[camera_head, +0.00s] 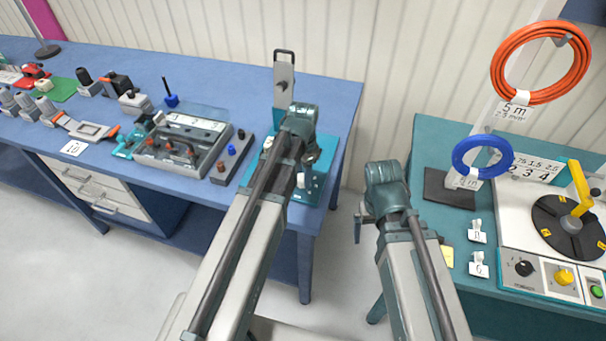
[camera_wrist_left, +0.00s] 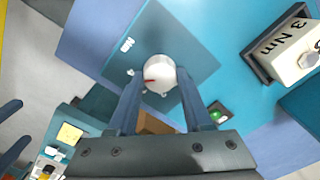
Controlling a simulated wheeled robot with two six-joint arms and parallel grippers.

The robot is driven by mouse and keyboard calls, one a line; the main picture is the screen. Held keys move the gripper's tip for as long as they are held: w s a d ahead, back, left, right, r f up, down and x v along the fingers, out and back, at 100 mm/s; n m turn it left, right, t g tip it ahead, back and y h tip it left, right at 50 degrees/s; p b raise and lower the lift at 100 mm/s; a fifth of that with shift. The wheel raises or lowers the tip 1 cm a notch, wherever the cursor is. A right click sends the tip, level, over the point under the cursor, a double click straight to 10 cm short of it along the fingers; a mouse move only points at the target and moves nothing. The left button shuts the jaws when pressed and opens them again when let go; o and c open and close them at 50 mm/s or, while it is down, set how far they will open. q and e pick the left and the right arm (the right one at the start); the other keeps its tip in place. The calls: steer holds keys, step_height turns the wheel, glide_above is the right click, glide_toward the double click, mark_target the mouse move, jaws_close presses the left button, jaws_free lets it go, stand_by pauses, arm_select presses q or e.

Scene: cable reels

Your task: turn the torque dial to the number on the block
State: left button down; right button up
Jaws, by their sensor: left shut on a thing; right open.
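The torque dial (camera_wrist_left: 158,73) is a round white knob with a red mark, on a grey plate on a teal device (camera_wrist_left: 200,25). The red mark points left in the left wrist view. My left gripper (camera_wrist_left: 159,78) is shut on the dial, one finger on each side. A pale block (camera_wrist_left: 300,58) reading "3 Nm" sits in a dark holder at the upper right of that view. In the head view my left arm mostly covers the teal device (camera_head: 312,190). My right gripper (camera_head: 364,222) is open and empty, beyond the bench's right end.
A green button (camera_wrist_left: 216,112) is close to the right finger. The blue bench (camera_head: 215,85) holds a grey tool tray (camera_head: 180,158) and several small fixtures on the left. A teal table (camera_head: 430,145) with cable reels and a black turntable (camera_head: 565,225) stands at the right.

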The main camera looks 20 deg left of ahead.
arm_select(q)
steer(key=n, duration=0.4)
steer(key=shift+n, duration=2.4)
steer(key=shift+c, duration=1.6)
jaws_free()
step_height(320, 180, up, 14)
steer(key=p, duration=1.3)
steer(key=shift+p, duration=0.4)
